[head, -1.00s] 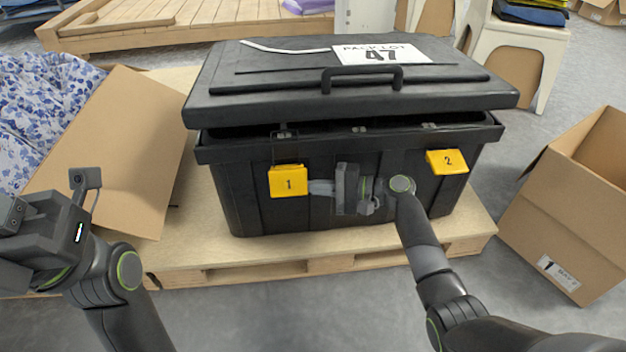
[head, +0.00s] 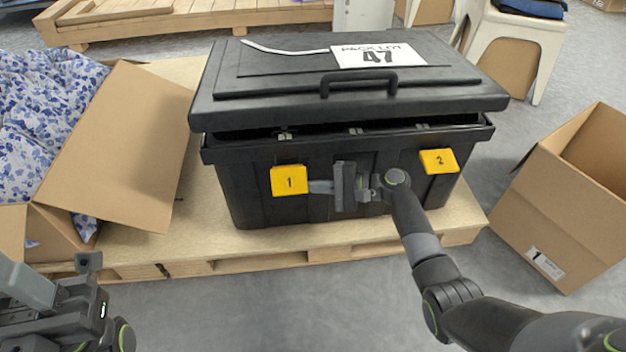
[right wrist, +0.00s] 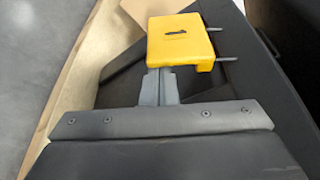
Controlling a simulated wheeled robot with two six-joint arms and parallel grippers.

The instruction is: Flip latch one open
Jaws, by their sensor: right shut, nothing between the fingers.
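Latch one (head: 289,180), a yellow plate marked 1, is on the front left of the black box (head: 330,206). It also shows in the right wrist view (right wrist: 180,42), with two thin metal prongs sticking out from its right side. My right gripper (head: 318,187) is shut and empty. Its fingertips (right wrist: 159,85) are right at the near edge of latch one; I cannot tell whether they touch it. The box's lid (head: 345,75) sits slightly raised, with a dark gap under it. My left gripper (head: 28,285) is at the lower left, partly cut off, away from the box.
Latch two (head: 438,161), yellow and marked 2, is on the box's front right. The box stands on a wooden pallet (head: 290,259). Open cardboard boxes stand at the left (head: 120,150) and right (head: 565,195). The grey floor in front is clear.

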